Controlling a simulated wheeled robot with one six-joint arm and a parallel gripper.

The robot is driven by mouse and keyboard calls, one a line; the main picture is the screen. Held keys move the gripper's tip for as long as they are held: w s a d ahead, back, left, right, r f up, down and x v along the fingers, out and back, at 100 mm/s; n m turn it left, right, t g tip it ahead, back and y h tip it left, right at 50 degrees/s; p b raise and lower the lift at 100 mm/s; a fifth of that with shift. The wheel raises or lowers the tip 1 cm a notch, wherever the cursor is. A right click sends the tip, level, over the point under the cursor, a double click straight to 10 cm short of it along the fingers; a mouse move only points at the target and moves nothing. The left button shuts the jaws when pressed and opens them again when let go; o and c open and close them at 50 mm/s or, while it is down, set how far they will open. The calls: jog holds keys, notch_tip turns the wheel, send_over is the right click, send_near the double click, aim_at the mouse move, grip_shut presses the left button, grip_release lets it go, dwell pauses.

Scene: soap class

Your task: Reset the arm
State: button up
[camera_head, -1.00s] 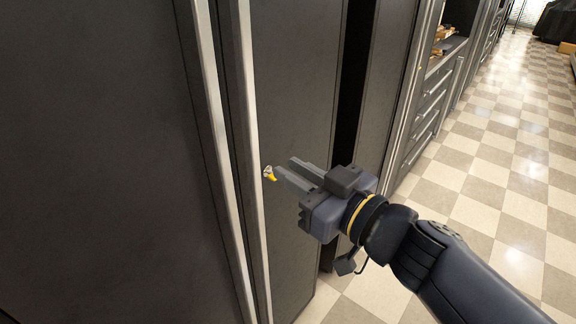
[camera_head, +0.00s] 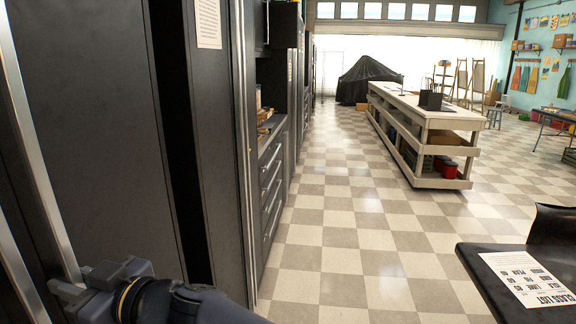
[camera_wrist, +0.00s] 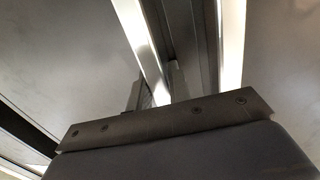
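My gripper (camera_head: 68,280) is at the lower left of the head view, in front of tall dark cabinet doors. In the wrist view a dark plate covers the lower half and hides most of the fingers. Bright metal strips (camera_wrist: 143,45) and dark panels show beyond it.
The dark cabinet (camera_head: 85,110) runs along the left, close to my arm. A black table (camera_head: 480,268) with a class list sheet (camera_head: 528,278) is at the lower right. A long white workbench (camera_head: 425,125) stands farther back. The checkered floor (camera_head: 340,215) between is clear.

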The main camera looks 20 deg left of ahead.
jog(key=shift+w+d, duration=0.2)
jog(key=shift+d, duration=0.4)
jog(key=shift+w+d, duration=0.2)
jog(key=shift+d, duration=0.4)
